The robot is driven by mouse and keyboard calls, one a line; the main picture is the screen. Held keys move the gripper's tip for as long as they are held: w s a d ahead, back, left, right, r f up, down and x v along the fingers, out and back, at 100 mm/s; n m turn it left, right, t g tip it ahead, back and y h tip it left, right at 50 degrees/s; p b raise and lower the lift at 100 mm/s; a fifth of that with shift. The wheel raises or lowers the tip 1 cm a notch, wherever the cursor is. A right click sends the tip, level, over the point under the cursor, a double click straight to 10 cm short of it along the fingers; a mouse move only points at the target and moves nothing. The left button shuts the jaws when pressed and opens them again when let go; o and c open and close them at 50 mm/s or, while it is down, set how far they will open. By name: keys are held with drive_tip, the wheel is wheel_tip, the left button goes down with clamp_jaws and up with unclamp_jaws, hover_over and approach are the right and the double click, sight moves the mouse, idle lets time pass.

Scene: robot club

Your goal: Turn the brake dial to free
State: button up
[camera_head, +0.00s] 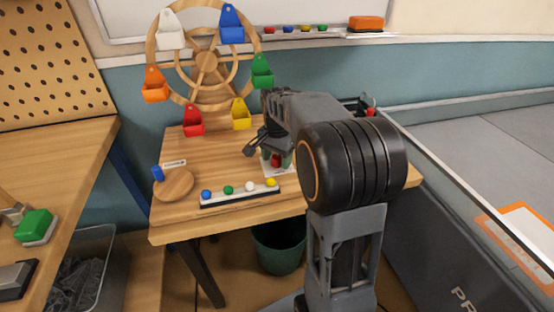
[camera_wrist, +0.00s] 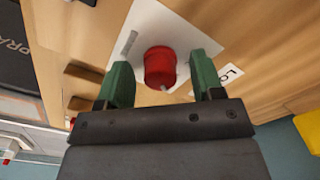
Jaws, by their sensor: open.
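The brake dial is a red round knob (camera_wrist: 160,67) on a white plate (camera_wrist: 150,22), seen in the wrist view. A small pale mark shows at its lower edge. A label reading "Lo", partly cut off, lies on the right, and a short grey line is on the plate at the upper left. My gripper (camera_wrist: 162,82) is open, with one green finger on each side of the knob and a gap to each. In the head view the gripper (camera_head: 276,155) is over the red knob, which is partly hidden.
A wooden wheel (camera_head: 205,60) with coloured buckets stands at the back of the table. A strip with several coloured balls (camera_head: 240,195) and a round wooden disc (camera_head: 173,186) with a blue peg lie at the front left. A green bin (camera_head: 278,250) stands below.

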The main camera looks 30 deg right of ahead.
drive_tip(key=shift+f, duration=0.1)
drive_tip(key=c, duration=0.9)
drive_tip(key=shift+n+p, duration=1.05)
drive_tip(key=shift+n, duration=0.35)
drive_tip(key=n+p, duration=0.2)
drive_tip(key=n, duration=0.1)
drive_tip(key=shift+n, duration=0.3)
drive_tip(key=n+p, duration=0.2)
drive_tip(key=n, duration=0.2)
drive_tip(key=shift+n+p, duration=0.6)
drive_tip(key=shift+n, duration=1.1)
